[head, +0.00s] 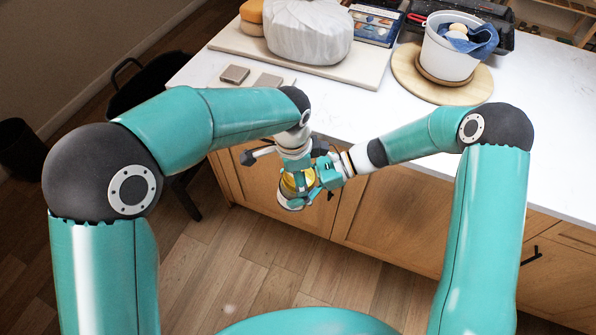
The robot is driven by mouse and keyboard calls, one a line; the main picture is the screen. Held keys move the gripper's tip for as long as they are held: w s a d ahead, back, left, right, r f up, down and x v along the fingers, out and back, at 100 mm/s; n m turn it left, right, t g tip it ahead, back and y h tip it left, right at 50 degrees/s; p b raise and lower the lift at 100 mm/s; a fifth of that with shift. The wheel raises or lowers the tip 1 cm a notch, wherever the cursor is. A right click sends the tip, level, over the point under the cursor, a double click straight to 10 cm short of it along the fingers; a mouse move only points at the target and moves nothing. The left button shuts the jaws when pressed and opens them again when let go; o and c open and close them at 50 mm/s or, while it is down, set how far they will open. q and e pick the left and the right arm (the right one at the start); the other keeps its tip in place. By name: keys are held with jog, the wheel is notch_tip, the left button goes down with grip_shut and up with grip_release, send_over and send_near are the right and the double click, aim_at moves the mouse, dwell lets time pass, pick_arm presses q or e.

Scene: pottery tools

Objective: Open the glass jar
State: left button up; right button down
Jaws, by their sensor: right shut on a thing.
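The glass jar (291,203) is small in the head view, held in the air in front of the cabinet fronts, below the counter edge. A yellow-gold part (289,185) shows just above its clear lower end; I cannot tell whether this is the lid or the contents. My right gripper (312,182) comes in from the right and is shut on the jar. My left gripper (293,168) comes down from above, right over the jar's top and partly hiding it. Whether its fingers are open or shut is too small to tell.
The white counter (365,118) is behind the grippers. It bears a board with a wrapped clay lump (308,32), small tiles (235,74), and a white bucket (445,54) with a blue cloth on a round wooden board (407,75). The wooden floor (285,280) is open below.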

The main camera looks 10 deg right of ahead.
pick_arm(q)
jog(key=o, duration=0.4)
jog(key=shift+c, duration=0.2)
jog(key=shift+d+r, duration=0.2)
jog(key=shift+r, duration=0.9)
jog(key=shift+d+r, duration=0.15)
jog(key=shift+r, duration=0.95)
notch_tip(320, 180, up, 7)
jog(key=a+m+g, duration=0.1)
jog(key=a, duration=0.2)
jog(key=shift+h, duration=0.4)
jog(key=f, duration=0.3)
jog(key=d+f, duration=0.1)
jog(key=f, duration=0.3)
jog(key=d+f, duration=0.1)
jog(key=f, duration=0.3)
jog(key=shift+d+f, duration=0.1)
jog(key=shift+f, duration=0.1)
jog(key=c, duration=1.3)
jog(key=shift+o, duration=0.2)
jog(key=shift+n+t, duration=0.4)
jog(key=shift+n, duration=1.1)
